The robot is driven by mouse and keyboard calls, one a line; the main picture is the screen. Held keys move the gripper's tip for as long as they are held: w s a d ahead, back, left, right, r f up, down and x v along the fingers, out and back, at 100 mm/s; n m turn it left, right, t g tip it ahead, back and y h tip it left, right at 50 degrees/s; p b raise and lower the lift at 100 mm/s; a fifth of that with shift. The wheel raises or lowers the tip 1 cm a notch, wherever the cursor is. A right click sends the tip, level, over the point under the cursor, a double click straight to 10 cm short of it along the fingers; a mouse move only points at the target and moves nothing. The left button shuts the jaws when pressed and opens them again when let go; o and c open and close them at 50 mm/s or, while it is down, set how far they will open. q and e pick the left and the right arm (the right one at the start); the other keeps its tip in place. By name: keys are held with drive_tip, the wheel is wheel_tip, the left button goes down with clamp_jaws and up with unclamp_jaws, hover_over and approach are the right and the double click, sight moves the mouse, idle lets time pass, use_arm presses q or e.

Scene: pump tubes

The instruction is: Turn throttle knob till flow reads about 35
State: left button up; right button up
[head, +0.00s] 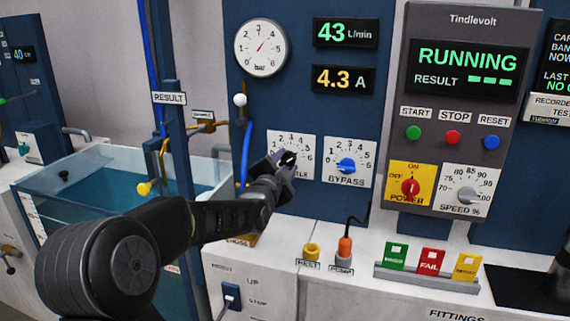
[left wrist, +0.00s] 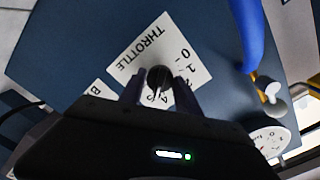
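The throttle knob (left wrist: 159,78) is dark and sits on a white dial plate marked THROTTLE (left wrist: 150,50). In the head view the plate (head: 278,140) is partly covered by my left gripper (head: 284,163), which is at the knob. In the left wrist view the two fingers of my left gripper (left wrist: 160,88) stand on either side of the knob, with narrow gaps showing beside it; they look open around it. The knob's pointer direction is hard to read. The flow display (head: 345,33) reads 43 L/min in green. My right gripper is not in view.
A blue bypass knob (head: 347,166) is just right of the throttle. The pressure gauge (head: 261,48) and a 4.3 A display (head: 343,79) are above. The control box screen (head: 467,69) says RUNNING. A water tank (head: 100,185) and blue hose (head: 246,150) are to the left.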

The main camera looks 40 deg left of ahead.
use_arm(q)
clamp_jaws()
drive_tip(key=n+b, duration=0.4)
drive_tip(key=b, duration=0.1)
drive_tip(key=shift+f, duration=0.1)
drive_tip(key=shift+o, duration=2.4)
unclamp_jaws()
drive_tip(key=shift+s, duration=0.1)
drive_tip(key=b+v, duration=0.1)
drive_tip(key=v, duration=0.6)
drive_tip(key=shift+s+d, duration=0.2)
drive_tip(key=shift+s, duration=0.05)
